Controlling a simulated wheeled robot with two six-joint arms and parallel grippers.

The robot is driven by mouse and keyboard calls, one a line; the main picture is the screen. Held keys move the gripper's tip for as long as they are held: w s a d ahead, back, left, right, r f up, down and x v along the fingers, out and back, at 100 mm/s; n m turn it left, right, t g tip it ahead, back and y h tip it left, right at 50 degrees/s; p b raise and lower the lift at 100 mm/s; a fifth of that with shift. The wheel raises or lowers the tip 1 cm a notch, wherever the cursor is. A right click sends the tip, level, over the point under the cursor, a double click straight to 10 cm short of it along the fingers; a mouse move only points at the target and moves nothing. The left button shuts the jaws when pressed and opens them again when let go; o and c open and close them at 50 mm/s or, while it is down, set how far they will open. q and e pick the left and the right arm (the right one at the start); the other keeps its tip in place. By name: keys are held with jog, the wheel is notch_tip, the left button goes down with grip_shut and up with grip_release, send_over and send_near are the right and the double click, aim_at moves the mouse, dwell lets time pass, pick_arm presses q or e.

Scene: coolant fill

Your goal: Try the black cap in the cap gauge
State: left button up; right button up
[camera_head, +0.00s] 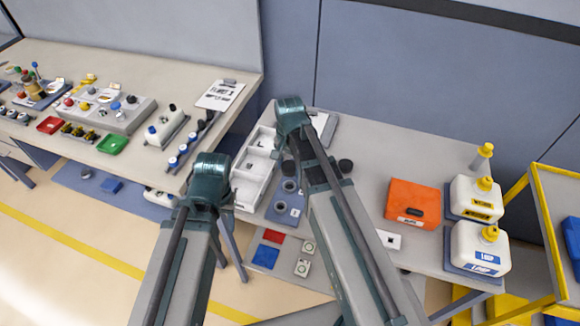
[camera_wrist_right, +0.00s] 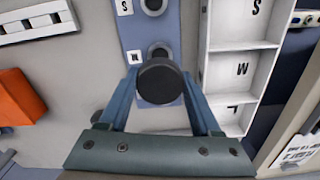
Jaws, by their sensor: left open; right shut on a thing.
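The black cap (camera_wrist_right: 160,82) is between the two fingers of my right gripper (camera_wrist_right: 160,92), which is shut on it. The cap gauge (camera_wrist_right: 141,38) is a blue-grey plate with round sockets and white letter labels. In the right wrist view the cap overlaps the lower edge of one socket (camera_wrist_right: 159,50); I cannot tell whether it touches the plate. Another socket (camera_wrist_right: 154,5), by the label S, looks empty. In the head view the gauge (camera_head: 283,212) lies left of my right arm, partly hidden by it. My left gripper (camera_head: 222,206) is open, left of the white tray, and mostly hidden behind its own wrist.
A white compartment tray (camera_head: 246,196) with letters stands beside the gauge. Dark round pieces (camera_head: 345,165) lie right of my right arm. An orange box (camera_head: 413,204) and two white jugs (camera_head: 476,198) stand further right. Another bench (camera_head: 140,80) is at the left.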

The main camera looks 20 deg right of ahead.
jog(key=shift+f, duration=0.15)
jog(key=b, duration=0.5)
send_over(289, 188)
notch_tip(289, 188, down, 5)
jog(key=shift+f, duration=0.1)
jog(key=shift+f+b, duration=1.2)
jog(key=shift+b, duration=0.2)
dwell(0.8)
jog(key=o, duration=1.5)
jog(key=shift+o, duration=0.2)
jog(key=shift+r, duration=0.2)
notch_tip(289, 188, up, 14)
jog(key=p, duration=1.4)
jog(key=shift+f, duration=0.2)
